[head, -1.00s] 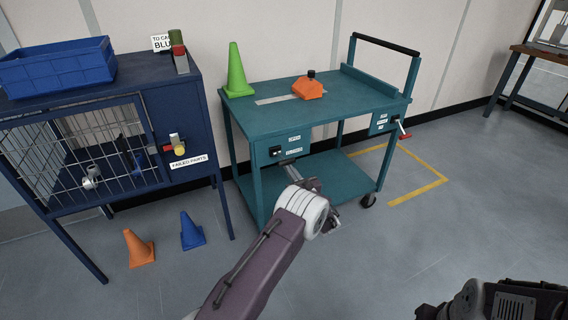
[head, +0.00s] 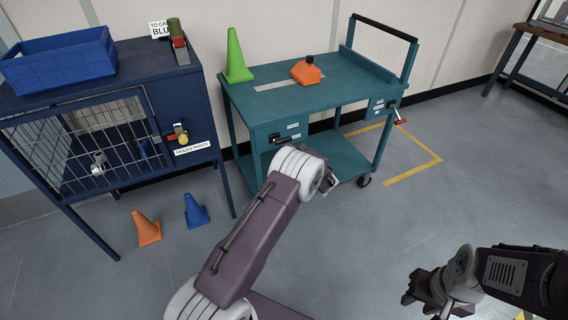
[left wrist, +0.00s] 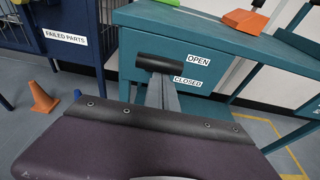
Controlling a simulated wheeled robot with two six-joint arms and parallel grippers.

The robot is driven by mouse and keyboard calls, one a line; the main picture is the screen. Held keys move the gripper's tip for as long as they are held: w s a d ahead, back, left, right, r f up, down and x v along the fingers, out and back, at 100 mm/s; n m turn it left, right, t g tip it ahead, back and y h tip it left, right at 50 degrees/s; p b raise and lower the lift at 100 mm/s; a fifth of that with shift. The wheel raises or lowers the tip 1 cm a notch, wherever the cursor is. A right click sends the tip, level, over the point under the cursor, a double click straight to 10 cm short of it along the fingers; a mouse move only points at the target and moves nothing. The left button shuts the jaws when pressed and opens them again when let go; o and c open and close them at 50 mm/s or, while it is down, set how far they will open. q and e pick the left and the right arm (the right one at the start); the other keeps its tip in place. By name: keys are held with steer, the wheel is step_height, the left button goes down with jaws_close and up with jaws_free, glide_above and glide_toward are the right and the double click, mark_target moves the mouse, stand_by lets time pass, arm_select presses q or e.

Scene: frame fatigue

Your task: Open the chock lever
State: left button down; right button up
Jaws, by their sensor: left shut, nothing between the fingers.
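The teal cart (head: 330,98) has a front-left box with a black lever handle (head: 285,139) beside "OPEN" and "CLOSED" labels. In the left wrist view the black handle (left wrist: 158,64) lies nearly level, left of the "CLOSED" label (left wrist: 188,82), with "OPEN" above. My left gripper (left wrist: 161,82) is shut and empty, right at the handle; I cannot tell whether it touches. In the head view it is mostly hidden behind my wrist. A red-handled lever (head: 400,122) sticks out from the cart's right box, whose labels are too small to read. My right gripper (head: 418,292) is at lower right, away from the cart.
A blue cage cabinet (head: 205,105) stands left of the cart, with a blue bin (head: 60,68) on top. An orange cone (head: 147,228) and a blue cone (head: 195,211) stand on the floor by it. A green cone (head: 235,58) is on the cart. Floor right of the cart is clear.

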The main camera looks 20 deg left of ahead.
arm_select(q)
steer(key=shift+w+r, duration=0.1)
steer(key=shift+r, duration=0.05)
arm_select(e)
steer(key=shift+f, duration=0.1)
